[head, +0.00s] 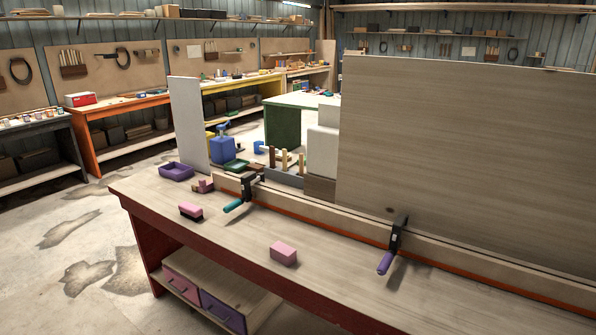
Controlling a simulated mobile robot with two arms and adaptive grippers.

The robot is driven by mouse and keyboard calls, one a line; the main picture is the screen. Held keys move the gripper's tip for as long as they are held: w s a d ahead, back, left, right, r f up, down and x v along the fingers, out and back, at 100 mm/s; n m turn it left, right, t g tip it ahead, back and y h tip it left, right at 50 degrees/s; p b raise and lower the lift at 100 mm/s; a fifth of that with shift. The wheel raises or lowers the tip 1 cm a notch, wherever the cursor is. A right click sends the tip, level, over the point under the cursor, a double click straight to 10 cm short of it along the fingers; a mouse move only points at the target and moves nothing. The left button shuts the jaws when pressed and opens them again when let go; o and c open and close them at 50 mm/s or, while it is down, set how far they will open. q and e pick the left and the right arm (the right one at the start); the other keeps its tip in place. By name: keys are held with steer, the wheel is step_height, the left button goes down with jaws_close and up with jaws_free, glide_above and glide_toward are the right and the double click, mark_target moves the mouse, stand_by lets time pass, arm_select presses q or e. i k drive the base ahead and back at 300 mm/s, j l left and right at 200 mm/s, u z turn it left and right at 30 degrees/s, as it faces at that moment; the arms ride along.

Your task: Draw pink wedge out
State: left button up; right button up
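Neither of my grippers is in the head view. No piece is plainly wedge-shaped at this size. A pink block (284,253) lies alone near the front edge of the workbench (330,285). A second pink block (191,210) with a dark underside lies further left near the same edge. A small dusky pink piece (205,186) sits by the left end of the long wooden stringer (330,215); I cannot tell whether it touches the stringer. A teal-handled clamp (243,193) and a purple-handled clamp (393,245) sit on the stringer.
A large wooden panel (465,160) stands behind the stringer on the right. A purple tray (176,171) sits at the bench's far left. A blue container (222,147) and upright wooden pieces stand behind. Pink and purple drawers (222,309) are below. The bench front is mostly clear.

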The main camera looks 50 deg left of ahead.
mark_target(204, 187)
steer(key=u, duration=2.05)
steer(key=i+j+z, duration=0.1)
steer(key=i+j, duration=0.2)
steer(key=i, duration=0.15)
steer(key=i+j, duration=0.35)
steer(key=i+z, duration=0.05)
steer(key=i, duration=0.05)
